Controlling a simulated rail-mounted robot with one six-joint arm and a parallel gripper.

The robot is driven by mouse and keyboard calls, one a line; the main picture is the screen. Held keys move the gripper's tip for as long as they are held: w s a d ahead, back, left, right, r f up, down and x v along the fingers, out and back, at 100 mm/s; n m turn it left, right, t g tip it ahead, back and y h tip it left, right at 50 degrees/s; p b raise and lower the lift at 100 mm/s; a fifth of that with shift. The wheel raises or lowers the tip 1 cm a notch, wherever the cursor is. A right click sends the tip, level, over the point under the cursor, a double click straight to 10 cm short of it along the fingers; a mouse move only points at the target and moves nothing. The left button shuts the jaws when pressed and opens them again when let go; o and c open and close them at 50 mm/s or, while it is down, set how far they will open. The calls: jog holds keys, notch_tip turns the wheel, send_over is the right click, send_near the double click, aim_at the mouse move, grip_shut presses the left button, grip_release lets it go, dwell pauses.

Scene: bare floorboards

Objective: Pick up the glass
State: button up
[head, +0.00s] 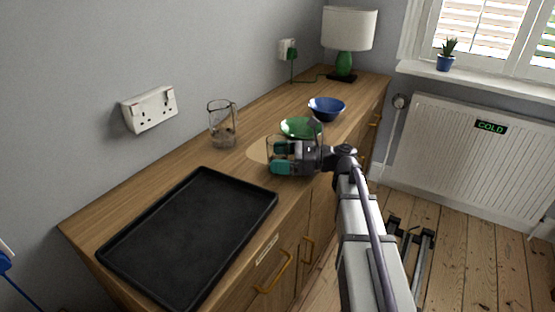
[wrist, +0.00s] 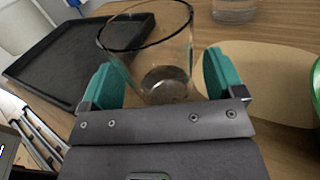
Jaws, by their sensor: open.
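A clear, empty-looking glass (wrist: 150,45) stands upright on the wooden sideboard, with its wide rim towards the wrist camera. My gripper (wrist: 163,80) is open, with one teal finger on either side of the glass. I cannot tell whether the fingers touch it. In the head view my gripper (head: 280,155) is low over the sideboard's front part, and the glass (head: 271,147) shows faintly between its fingers, partly hidden by them.
A clear glass jug (head: 222,128) stands behind, near the wall. A black tray (head: 190,235) lies to the left. A pale board (head: 256,152) lies beside the glass. A green bowl (head: 298,127), blue bowl (head: 326,108) and lamp (head: 348,32) stand further back.

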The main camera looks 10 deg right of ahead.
jog(key=shift+w+a, duration=0.1)
jog(key=shift+a, duration=0.15)
jog(key=c, duration=1.2)
jog(key=shift+r, duration=0.15)
notch_tip(320, 180, up, 10)
jog(key=p, duration=1)
